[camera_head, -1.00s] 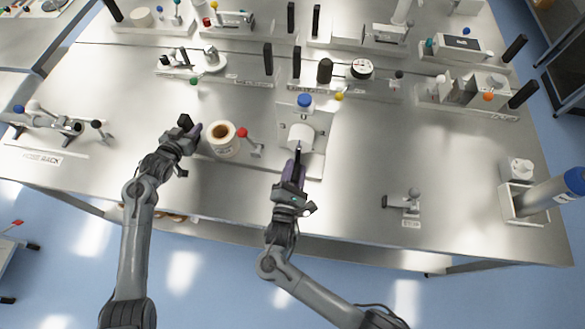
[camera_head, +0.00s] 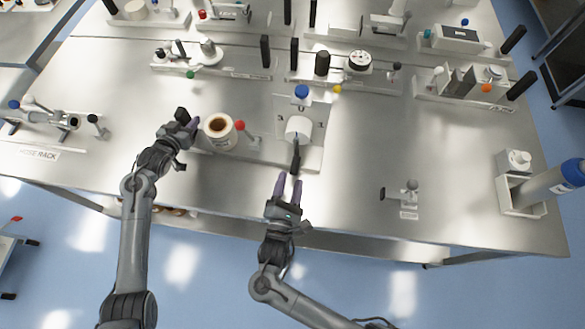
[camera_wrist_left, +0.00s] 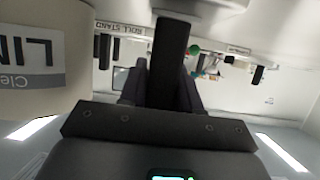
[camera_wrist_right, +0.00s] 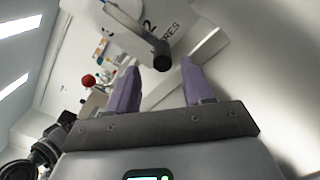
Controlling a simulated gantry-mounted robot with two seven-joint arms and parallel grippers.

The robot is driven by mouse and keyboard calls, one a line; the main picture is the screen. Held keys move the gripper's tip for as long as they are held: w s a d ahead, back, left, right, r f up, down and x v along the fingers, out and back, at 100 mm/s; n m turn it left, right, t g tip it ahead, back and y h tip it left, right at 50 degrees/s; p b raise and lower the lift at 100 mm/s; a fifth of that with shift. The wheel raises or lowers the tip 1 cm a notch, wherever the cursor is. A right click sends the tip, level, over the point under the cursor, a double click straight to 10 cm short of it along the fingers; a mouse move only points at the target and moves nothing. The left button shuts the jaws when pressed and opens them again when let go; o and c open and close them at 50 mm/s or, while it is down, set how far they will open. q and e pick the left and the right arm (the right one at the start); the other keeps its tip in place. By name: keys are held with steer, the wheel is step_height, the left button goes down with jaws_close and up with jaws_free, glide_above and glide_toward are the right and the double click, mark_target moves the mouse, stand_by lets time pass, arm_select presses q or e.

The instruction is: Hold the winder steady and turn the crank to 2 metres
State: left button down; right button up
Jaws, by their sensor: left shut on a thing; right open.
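The winder has a white drum (camera_head: 299,128), a blue knob (camera_head: 301,91) and a paper roll (camera_head: 218,131) on its left. The crank's black handle (camera_head: 296,157) points toward the front edge. My right gripper (camera_head: 289,184) is open and empty just in front of the handle. In the right wrist view the handle (camera_wrist_right: 161,56) lies just beyond and between the purple fingertips, apart from them. A partly hidden label there reads "2" and "RES". My left gripper (camera_head: 189,124) is shut on a black upright grip (camera_head: 181,114) left of the roll; the grip (camera_wrist_left: 172,60) fills its fingers.
A red ball lever (camera_head: 239,125) stands between roll and drum. A hose rack (camera_head: 50,121) lies at the left. A small fixture (camera_head: 405,194) and a blue-capped tube (camera_head: 550,183) are at the right.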

steer(key=shift+v, duration=2.45)
steer(key=shift+c, duration=0.5)
